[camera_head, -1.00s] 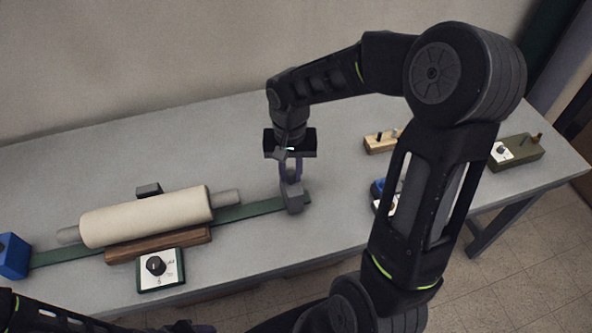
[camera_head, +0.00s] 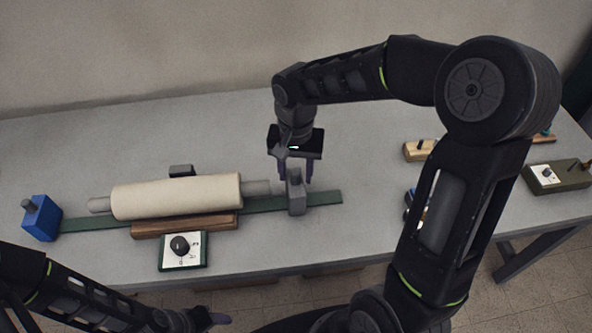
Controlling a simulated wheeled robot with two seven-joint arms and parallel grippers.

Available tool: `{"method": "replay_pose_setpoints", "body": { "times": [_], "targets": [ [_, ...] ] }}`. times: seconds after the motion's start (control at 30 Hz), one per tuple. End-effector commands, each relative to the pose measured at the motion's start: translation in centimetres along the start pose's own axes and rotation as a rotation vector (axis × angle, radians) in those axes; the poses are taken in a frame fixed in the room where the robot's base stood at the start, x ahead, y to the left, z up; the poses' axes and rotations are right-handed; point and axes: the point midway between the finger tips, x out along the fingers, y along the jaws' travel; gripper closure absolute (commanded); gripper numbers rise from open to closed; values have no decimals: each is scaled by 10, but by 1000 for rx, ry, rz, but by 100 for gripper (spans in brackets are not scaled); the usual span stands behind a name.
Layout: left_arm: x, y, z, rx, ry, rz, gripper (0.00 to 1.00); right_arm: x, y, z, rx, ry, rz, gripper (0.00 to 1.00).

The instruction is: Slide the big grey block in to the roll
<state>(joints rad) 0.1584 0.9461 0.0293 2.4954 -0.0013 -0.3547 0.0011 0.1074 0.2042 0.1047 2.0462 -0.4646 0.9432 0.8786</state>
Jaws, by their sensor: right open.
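The big grey block (camera_head: 297,203) stands upright on the green rail (camera_head: 325,198), just right of the cream roll (camera_head: 177,196). The roll lies on a wooden cradle, and its grey right axle end (camera_head: 257,187) points at the block. The axle end reaches very close to the block; I cannot tell whether they touch.
A blue block (camera_head: 41,218) with a grey knob stands at the rail's left end. A dial box (camera_head: 183,251) sits in front of the roll, a small dark block (camera_head: 181,171) behind it. A wooden peg block (camera_head: 418,150) and an olive box (camera_head: 557,176) are at right.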

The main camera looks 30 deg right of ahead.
Motion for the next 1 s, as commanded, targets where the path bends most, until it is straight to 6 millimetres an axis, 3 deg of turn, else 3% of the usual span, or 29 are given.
{"method": "replay_pose_setpoints", "body": {
  "times": [0.27, 0.7, 1.0],
  "targets": [
    [0, 0, 0, 0, 0, 0, 45, -4, 0, 0, 0, 0, 0, 57],
    [4, -2, 0, 0, 0, 0, 45, -68, -1, -1, -1, 3, -2, 57],
    [4, -2, 0, 0, 0, 0, 45, -78, 0, 0, -1, -1, 0, 57]
  ]
}}
